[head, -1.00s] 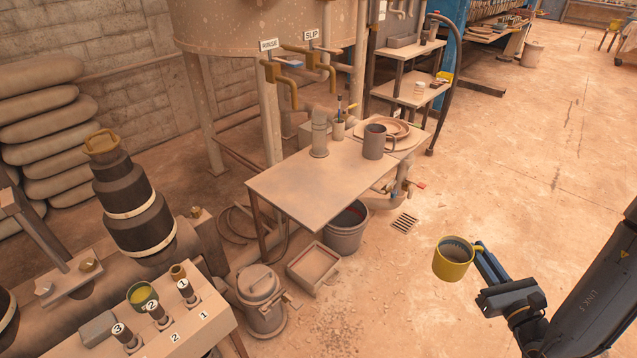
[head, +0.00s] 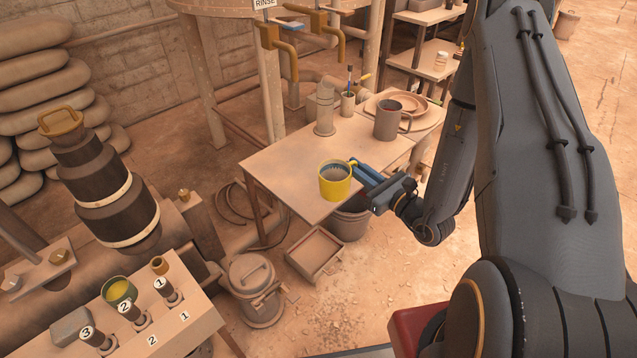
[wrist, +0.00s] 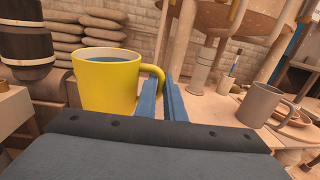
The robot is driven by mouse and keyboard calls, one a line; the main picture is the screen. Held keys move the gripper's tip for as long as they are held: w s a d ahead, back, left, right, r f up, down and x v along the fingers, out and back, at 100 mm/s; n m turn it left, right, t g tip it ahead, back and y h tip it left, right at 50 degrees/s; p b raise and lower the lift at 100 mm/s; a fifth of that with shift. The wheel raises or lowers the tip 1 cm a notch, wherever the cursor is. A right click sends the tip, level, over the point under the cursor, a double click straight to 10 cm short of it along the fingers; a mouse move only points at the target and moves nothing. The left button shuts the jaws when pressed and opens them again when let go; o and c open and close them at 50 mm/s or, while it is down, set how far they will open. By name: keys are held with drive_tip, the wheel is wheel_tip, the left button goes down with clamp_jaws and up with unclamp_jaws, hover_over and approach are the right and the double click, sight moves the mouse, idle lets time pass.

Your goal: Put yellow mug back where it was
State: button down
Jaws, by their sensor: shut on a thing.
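The yellow mug (head: 335,182) is upright with grey liquid inside. My gripper (head: 366,172) is shut on its handle, at the mug's right side. In the head view the mug appears over the front edge of the wooden table (head: 285,160); I cannot tell whether it touches the top. In the wrist view the yellow mug (wrist: 106,82) is at the left, its handle between the two blue fingers (wrist: 168,98). A grey mug (head: 388,120) stands on the table's right part, and also shows in the wrist view (wrist: 262,104).
A bucket (head: 348,226) and a tray (head: 316,252) sit below. A bench with numbered levers (head: 150,318) is at front left. The table's left part is clear.

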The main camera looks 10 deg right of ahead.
drive_tip(key=w+n+g+y+b, duration=0.1)
drive_tip(key=w+y+b, duration=0.1)
drive_tip(key=w+b, duration=1.3)
drive_tip(key=f, duration=0.7)
drive_tip(key=w+f, duration=0.1)
drive_tip(key=f, duration=0.2)
drive_tip(key=shift+d+f, duration=0.25)
drive_tip(key=shift+f, duration=0.1)
drive_tip(key=shift+r, duration=0.1)
drive_tip(key=c, duration=1.9)
unclamp_jaws()
drive_tip(key=shift+o, duration=0.3)
